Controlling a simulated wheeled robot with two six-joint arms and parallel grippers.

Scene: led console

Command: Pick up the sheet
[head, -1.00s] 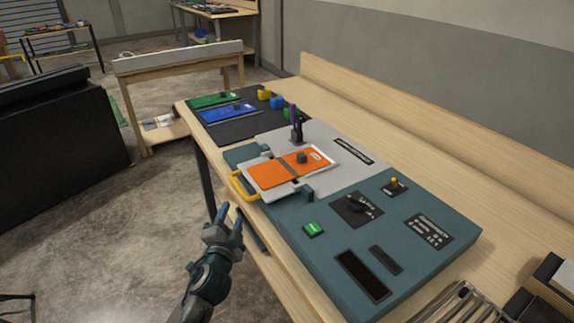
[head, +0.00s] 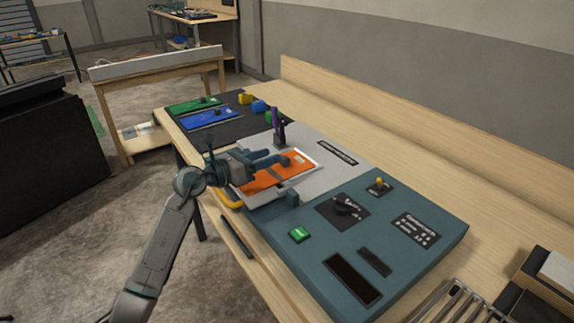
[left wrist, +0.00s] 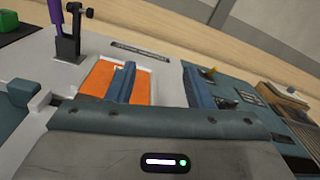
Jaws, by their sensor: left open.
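In the left wrist view the orange sheet (left wrist: 97,80) shows around and between the two blue fingers, which stand apart. The left gripper is open and seems to hold nothing. Whether the fingers straddle the knob is hidden. My right gripper is not in view.
The teal console (head: 330,235) has a yellow handle (head: 230,200), a green button (head: 299,235) and dials. A purple pen-like tool (head: 276,122) stands upright close behind the sheet. Green (head: 195,104) and blue (head: 208,118) sheets lie on a dark mat. A metal rack (head: 455,300) is at lower right.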

